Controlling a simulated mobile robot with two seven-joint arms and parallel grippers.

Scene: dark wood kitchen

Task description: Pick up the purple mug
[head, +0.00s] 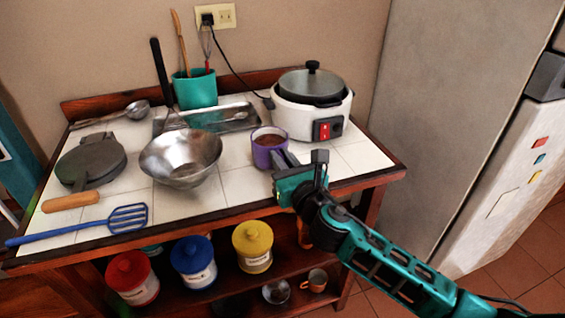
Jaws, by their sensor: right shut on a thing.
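The purple mug (262,156) stands upright on the white tiled counter, in front of the white rice cooker. It has brown contents. My right gripper (284,158) comes in from the lower right and is shut on the mug's near right side. The fingers hide that part of the mug, and I cannot tell whether they hold its wall or its handle. My left gripper is not in view.
The rice cooker (300,121) stands close behind the mug, and a metal bowl (178,163) is to its left. A metal tray (238,119) and a teal utensil pot (195,91) are at the back. Bare tiles (245,186) lie in front of the mug. A fridge (455,110) stands right.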

